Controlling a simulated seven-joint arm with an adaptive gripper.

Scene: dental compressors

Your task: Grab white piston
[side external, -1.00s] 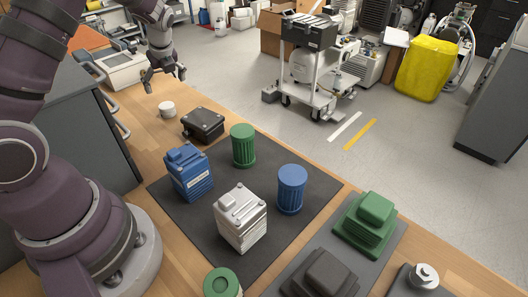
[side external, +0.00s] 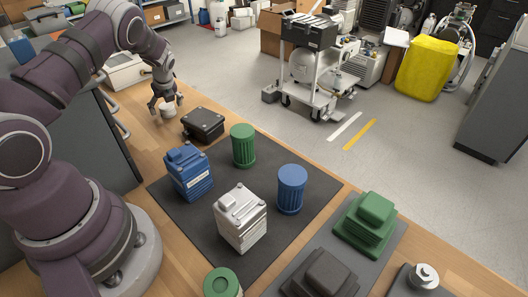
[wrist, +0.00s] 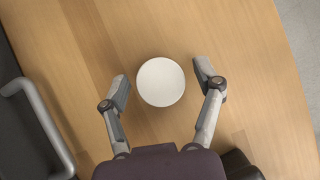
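The white piston (side external: 168,109) is a short white cylinder standing on the wooden table, at the upper left in the side view. In the wrist view its round white top (wrist: 161,82) shows from above. My gripper (side external: 166,107) is low over the piston in the side view. In the wrist view my gripper (wrist: 161,84) is open, with one finger on each side of the piston and a gap of bare wood on both sides. Neither finger appears to touch it. The piston's far lower side is hidden.
A black case (side external: 203,125) stands close to the right of the piston. A dark mat (side external: 205,222) holds blue, green and silver parts. A grey cabinet with a metal handle (wrist: 42,118) lies left of my gripper. The table edge is on the right.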

